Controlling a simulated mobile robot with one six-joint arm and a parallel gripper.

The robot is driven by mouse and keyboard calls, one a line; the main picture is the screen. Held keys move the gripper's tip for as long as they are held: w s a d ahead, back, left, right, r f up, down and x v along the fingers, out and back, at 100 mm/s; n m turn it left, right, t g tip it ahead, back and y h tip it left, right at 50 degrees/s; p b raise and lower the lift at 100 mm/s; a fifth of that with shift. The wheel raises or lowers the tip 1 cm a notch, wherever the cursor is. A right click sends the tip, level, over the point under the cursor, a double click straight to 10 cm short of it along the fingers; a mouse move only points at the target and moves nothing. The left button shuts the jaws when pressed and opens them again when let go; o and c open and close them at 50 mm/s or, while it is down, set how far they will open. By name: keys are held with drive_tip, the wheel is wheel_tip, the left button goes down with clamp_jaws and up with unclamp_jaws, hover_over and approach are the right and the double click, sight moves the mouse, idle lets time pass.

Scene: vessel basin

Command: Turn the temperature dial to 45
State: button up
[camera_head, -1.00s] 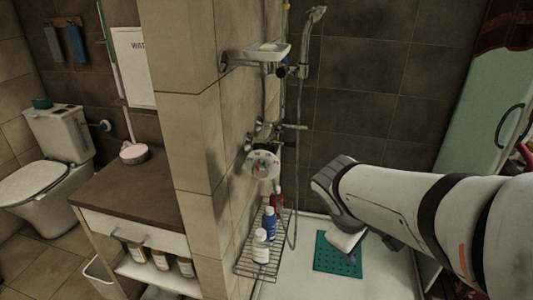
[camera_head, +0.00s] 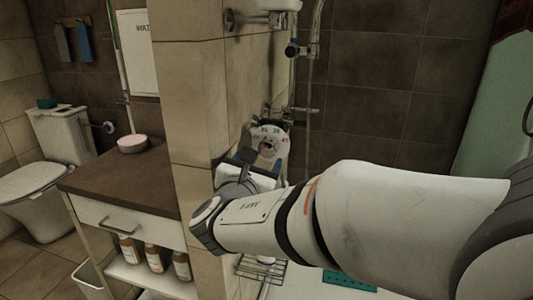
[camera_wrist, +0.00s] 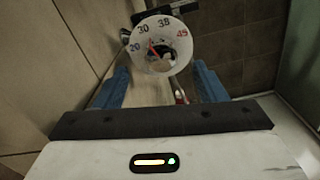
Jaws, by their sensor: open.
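The temperature dial (camera_head: 268,143) is a round white disc on the shower wall fitting. In the wrist view the dial (camera_wrist: 163,44) faces me, with numbers including 20, 30 and 38 around its rim and a red one at the right that looks like 45. A red pointer mark near its middle leans up and left, roughly toward 30. My gripper (camera_head: 257,163) is just in front of and below the dial. In the wrist view my gripper (camera_wrist: 161,72) is open, its blue fingers on either side below the dial, apparently not touching it. Part of the dial's centre is unclear.
A tiled wall corner (camera_head: 190,90) stands close left of the dial. A wire rack (camera_head: 262,270) hangs below, partly hidden by my arm. A shower rail (camera_head: 313,90) rises behind. A wooden-topped cabinet (camera_head: 125,182) stands at the left.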

sight(266, 150)
drive_tip(key=w, duration=0.4)
drive_tip(key=w+d, duration=0.1)
drive_tip(key=w, duration=0.1)
drive_tip(key=shift+f, duration=0.25)
drive_tip(key=shift+s+r, duration=0.15)
drive_tip(key=shift+s, duration=0.05)
drive_tip(key=shift+s+r, duration=0.1)
drive_tip(key=shift+c, duration=1.3)
drive_tip(key=shift+b, duration=0.35)
drive_tip(key=c, duration=0.7)
